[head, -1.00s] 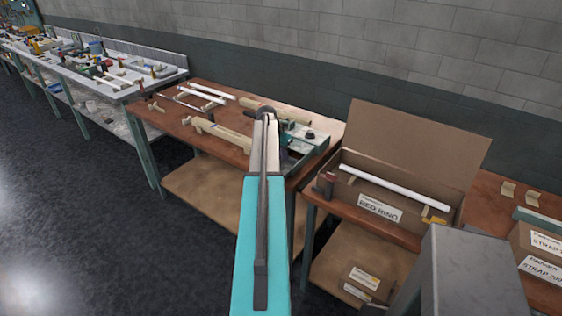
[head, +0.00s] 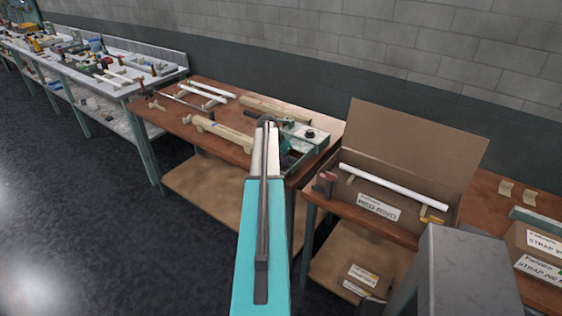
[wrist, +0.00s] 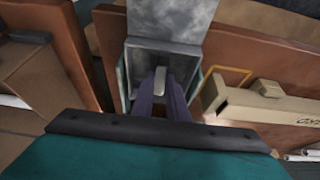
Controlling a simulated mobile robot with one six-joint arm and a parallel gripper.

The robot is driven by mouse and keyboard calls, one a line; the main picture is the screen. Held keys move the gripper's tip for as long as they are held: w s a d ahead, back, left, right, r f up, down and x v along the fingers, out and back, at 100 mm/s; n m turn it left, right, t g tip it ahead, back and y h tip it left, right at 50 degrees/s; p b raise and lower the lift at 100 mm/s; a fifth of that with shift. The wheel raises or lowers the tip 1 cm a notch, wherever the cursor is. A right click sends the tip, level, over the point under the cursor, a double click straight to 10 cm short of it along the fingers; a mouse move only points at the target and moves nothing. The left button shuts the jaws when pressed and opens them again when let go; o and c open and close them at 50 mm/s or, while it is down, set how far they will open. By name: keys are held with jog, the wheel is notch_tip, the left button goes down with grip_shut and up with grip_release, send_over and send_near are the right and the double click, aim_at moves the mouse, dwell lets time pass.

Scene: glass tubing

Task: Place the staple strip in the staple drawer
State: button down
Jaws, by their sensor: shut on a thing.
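In the wrist view my gripper (wrist: 161,88) has dark purple fingers, shut on a small pale grey piece, the staple strip (wrist: 160,76). The fingers reach into the mouth of an open grey metal box, the staple drawer (wrist: 132,72), with a flat grey plate (wrist: 172,18) beyond it. The strip shows inside the box outline; I cannot tell whether it touches the floor or walls. In the head view my arm hides the gripper and strip. The teal and grey machine (head: 308,133) shows just right of the arm's end.
A wooden block (wrist: 265,105) lies close right of the drawer in the wrist view. An open cardboard box (head: 410,206) stands on the bench to the right in the head view. White tubes (head: 208,88) lie at the back left of the brown bench.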

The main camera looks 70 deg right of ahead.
jog(key=shift+f, duration=0.2)
jog(key=c, duration=1.7)
grip_release()
jog(key=shift+c, duration=0.2)
jog(key=shift+r, duration=0.25)
jog(key=b+v, duration=0.3)
jog(key=v, duration=0.9)
jog(key=shift+b, duration=0.3)
